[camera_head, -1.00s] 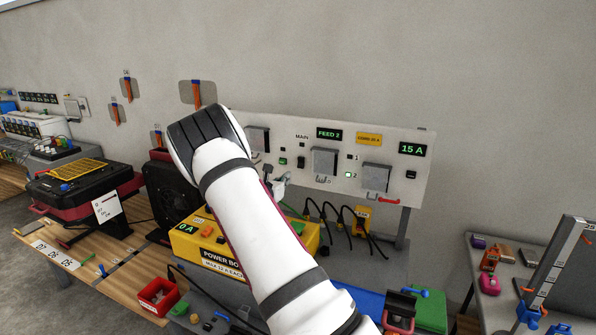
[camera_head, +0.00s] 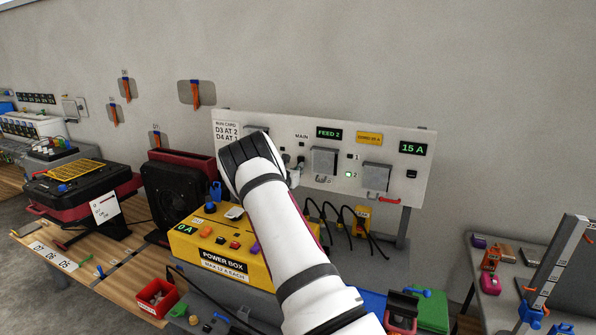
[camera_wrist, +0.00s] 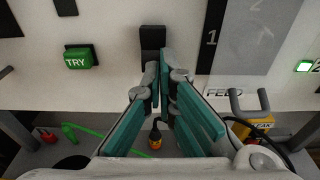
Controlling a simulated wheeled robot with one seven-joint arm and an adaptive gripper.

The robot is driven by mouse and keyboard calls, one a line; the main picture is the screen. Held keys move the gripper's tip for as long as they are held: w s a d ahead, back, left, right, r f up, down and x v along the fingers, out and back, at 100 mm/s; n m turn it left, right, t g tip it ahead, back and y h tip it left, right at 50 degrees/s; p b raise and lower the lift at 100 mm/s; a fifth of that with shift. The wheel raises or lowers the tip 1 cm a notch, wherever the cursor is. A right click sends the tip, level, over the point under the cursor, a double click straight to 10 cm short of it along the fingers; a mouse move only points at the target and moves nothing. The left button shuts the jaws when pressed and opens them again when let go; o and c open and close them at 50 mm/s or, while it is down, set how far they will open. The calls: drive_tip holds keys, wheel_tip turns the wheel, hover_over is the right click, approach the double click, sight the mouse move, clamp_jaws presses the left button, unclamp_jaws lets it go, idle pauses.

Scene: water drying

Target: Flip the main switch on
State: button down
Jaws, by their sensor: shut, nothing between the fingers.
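The main switch (camera_head: 301,161) is a small black rocker on the white panel (camera_head: 420,165), below the MAIN label. In the wrist view the black switch (camera_wrist: 152,41) stands upright straight ahead of the fingertips, which cover its lower end. My gripper (camera_head: 294,179) is just below the switch in the head view, partly hidden by my arm. In the wrist view my gripper (camera_wrist: 165,70) is shut and empty, with its fingers together. I cannot tell whether the tips touch the switch. The switch's position is not clear.
A green TRY button (camera_wrist: 80,59) is left of the switch. A grey cover (camera_head: 324,161) and a lit green lamp (camera_head: 348,174) are to its right. Black cables (camera_head: 345,215) hang below the panel. A yellow power box (camera_head: 205,245) stands below left.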

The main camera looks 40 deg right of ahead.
drive_tip(key=shift+w+d+f+t+h, duration=0.15)
drive_tip(key=shift+d+f+t+h, duration=0.25)
drive_tip(key=shift+d+h, duration=0.1)
drive_tip(key=shift+d+r, duration=0.1)
drive_tip(key=shift+r, duration=0.05)
idle(1.4)
